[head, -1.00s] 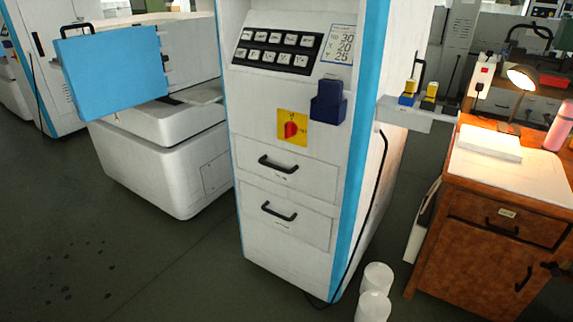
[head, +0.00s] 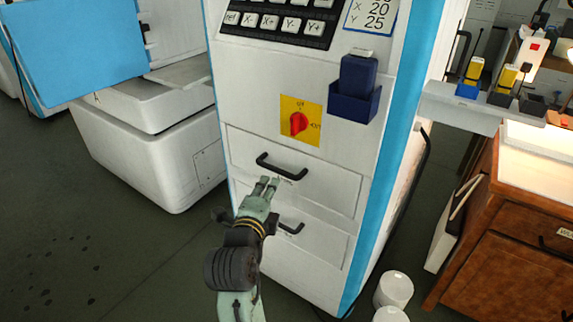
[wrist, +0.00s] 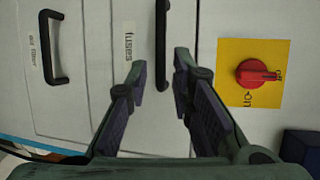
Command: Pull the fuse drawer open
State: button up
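The fuse drawer (head: 325,185) is the upper of two white drawers in the cabinet front, and it is shut. Its black bar handle (head: 281,170) shows upright in the wrist view (wrist: 162,45), beside a label reading "fuses" (wrist: 129,42). My gripper (head: 269,182) is in front of this drawer, with its fingertips just below the handle in the head view. In the wrist view my gripper (wrist: 161,66) is open and empty. The handle appears between its two fingertips; I cannot tell how much depth separates them.
The lower drawer's handle (head: 291,228) is partly hidden by my arm; it is clear in the wrist view (wrist: 52,48). A red rotary switch (head: 299,123) and a blue holder (head: 355,100) sit above. White cylinders (head: 393,290) stand on the floor at right.

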aim_at(276, 172)
jog(key=p+x, duration=0.2)
jog(key=x, duration=0.8)
jog(key=shift+w, duration=0.2)
jog(key=shift+c, duration=0.2)
grip_shut()
